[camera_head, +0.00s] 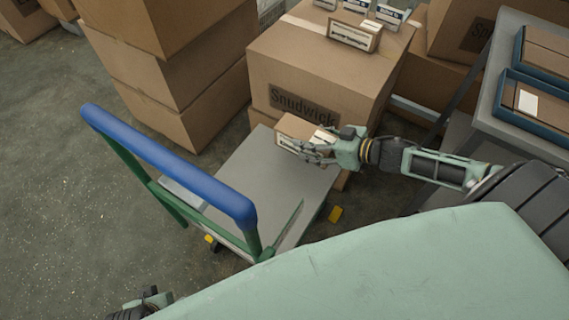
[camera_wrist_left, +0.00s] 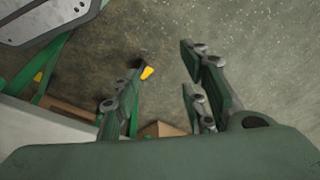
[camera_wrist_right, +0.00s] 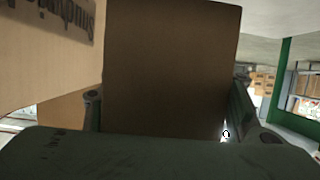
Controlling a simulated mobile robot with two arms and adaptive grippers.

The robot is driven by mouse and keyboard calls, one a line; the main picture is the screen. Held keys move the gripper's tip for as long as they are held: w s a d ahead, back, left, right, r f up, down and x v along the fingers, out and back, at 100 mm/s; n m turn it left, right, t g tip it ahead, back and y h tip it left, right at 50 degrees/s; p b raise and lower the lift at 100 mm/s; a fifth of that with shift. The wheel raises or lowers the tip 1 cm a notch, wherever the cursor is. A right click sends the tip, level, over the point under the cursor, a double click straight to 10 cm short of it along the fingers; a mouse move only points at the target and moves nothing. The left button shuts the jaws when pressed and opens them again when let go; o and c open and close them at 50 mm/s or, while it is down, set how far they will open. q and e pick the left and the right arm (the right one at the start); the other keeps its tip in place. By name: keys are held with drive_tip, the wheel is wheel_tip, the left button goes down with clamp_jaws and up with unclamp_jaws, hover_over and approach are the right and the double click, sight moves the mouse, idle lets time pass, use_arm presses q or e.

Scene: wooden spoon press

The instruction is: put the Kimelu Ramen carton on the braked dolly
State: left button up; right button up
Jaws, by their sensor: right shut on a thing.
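My right gripper (camera_head: 322,145) is shut on a small brown carton (camera_head: 297,129) with a pale label, whose name I cannot read. The carton is over the far right end of the dolly's grey deck (camera_head: 255,185); I cannot tell whether it touches the deck. In the right wrist view the carton (camera_wrist_right: 170,65) fills the space between the fingers. The dolly has a green frame and a blue handle bar (camera_head: 165,160). My left gripper (camera_wrist_left: 165,55) is open and empty above the floor; part of it shows at the bottom edge of the head view (camera_head: 142,304).
Stacked boxes (camera_head: 180,75) stand behind left. A grey table (camera_head: 500,90) with blue trays is at right. Floor at left is clear.

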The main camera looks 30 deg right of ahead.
drive_tip(key=a+f, duration=0.1)
drive_tip(key=a, duration=0.1)
drive_tip(key=w+a+f+b, duration=0.1)
drive_tip(key=a+f, duration=0.1)
drive_tip(key=w+a+f, duration=0.1)
drive_tip(key=a, duration=0.2)
drive_tip(key=shift+w+f, duration=0.15)
drive_tip(key=shift+a+f, duration=0.15)
drive_tip(key=shift+f, duration=0.1)
drive_tip(key=shift+f+b, duration=0.35)
drive_tip(key=shift+b, duration=0.1)
wheel_tip(320, 180, down, 2)
drive_tip(key=shift+f+b, duration=0.1)
drive_tip(key=shift+b, duration=0.45)
drive_tip(key=shift+f, duration=0.4)
use_arm(q)
drive_tip(key=w+v, duration=0.1)
drive_tip(key=v, duration=0.8)
drive_tip(key=shift+r+t, duration=0.3)
drive_tip(key=shift+s+a, duration=0.1)
use_arm(e)
drive_tip(key=o, duration=1.5)
